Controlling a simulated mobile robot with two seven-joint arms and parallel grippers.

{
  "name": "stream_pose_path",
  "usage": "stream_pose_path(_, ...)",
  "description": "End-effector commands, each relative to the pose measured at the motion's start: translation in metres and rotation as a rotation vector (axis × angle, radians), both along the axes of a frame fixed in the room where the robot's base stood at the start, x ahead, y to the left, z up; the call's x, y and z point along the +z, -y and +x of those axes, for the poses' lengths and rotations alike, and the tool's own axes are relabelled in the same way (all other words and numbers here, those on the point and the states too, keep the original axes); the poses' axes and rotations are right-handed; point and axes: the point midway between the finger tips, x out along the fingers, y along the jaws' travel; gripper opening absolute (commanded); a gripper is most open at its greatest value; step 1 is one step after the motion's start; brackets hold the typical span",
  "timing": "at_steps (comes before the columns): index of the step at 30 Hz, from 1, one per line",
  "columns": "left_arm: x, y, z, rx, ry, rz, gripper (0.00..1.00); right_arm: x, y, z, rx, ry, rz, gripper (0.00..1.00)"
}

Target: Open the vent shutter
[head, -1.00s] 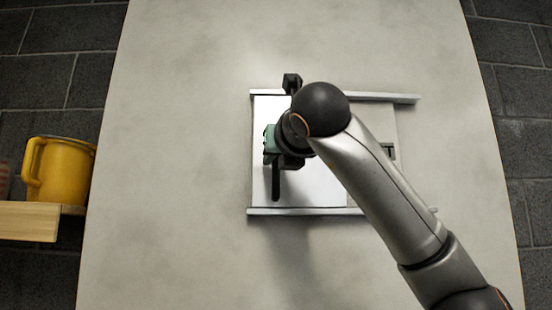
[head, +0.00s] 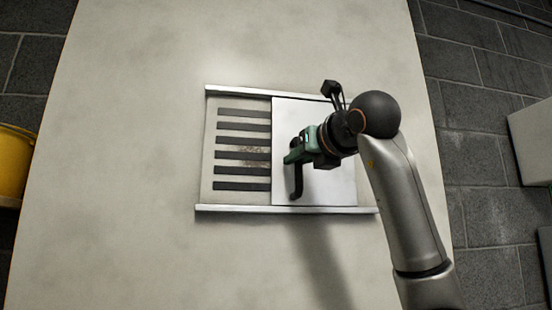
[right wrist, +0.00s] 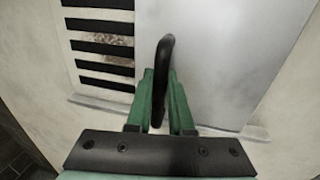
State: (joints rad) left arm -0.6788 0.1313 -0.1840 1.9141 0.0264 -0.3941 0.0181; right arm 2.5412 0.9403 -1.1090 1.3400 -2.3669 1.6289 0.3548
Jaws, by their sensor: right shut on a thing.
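The vent shutter (head: 335,185) is a flat white panel between two horizontal metal rails on a pale wall panel. It sits at the right part of the rails, and the dark vent slots (head: 243,155) to its left are uncovered. A black upright handle (head: 297,184) stands near the shutter's left edge. My right gripper (head: 290,158) is shut on the handle. In the right wrist view, the green fingers (right wrist: 163,95) stand on both sides of the handle (right wrist: 165,60). The gripper and wrist hide part of the shutter. My left gripper is not in view.
The upper rail (head: 240,91) and lower rail (head: 240,209) bound the shutter. A pale box (head: 533,140) is at the right edge. The wall around the vent is clear.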

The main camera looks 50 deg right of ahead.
Motion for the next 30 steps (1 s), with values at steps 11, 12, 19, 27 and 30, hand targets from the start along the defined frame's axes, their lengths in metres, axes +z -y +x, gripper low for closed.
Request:
stream_pose_path(11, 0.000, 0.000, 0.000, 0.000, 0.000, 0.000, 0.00, 0.001, 0.000, -0.001, 0.000, 0.003, -0.001, 0.32)
stream_pose_path(12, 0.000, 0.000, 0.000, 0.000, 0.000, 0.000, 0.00, 0.001, 0.000, 0.000, 0.000, 0.003, -0.001, 0.36)
stream_pose_path(19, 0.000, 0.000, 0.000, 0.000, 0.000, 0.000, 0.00, 0.000, 0.000, 0.000, 0.000, 0.002, -0.001, 0.50)
stream_pose_path(27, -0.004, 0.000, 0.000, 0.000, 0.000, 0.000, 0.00, 0.000, -0.006, -0.009, 0.001, 0.004, -0.002, 0.50)
stream_pose_path(30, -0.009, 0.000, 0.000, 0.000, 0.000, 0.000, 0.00, -0.001, -0.014, -0.023, 0.002, 0.005, -0.004, 0.50)
